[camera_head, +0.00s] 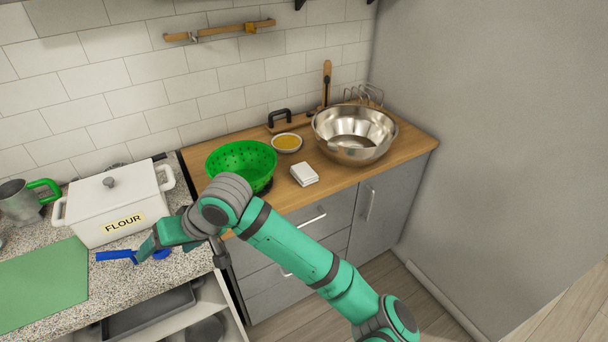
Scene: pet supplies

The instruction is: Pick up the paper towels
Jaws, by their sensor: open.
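A small white folded stack (304,174), which looks like the paper towels, lies on the wooden counter between the green colander and the steel bowl. No roll of towels is in view. My gripper (146,250) is to the left, low over the speckled counter in front of the flour box, well apart from the white stack. A blue long-handled utensil (116,256) lies right at my gripper, partly hidden by it; whether they touch I cannot tell. My gripper is open, though its fingers are small and partly hidden here.
A green colander (241,160), a bowl of yellow food (287,142) and a large steel bowl (354,134) surround the white stack. A white flour box (112,210), a metal jug (20,203) and a green board (42,287) are left. The wooden counter's front edge is clear.

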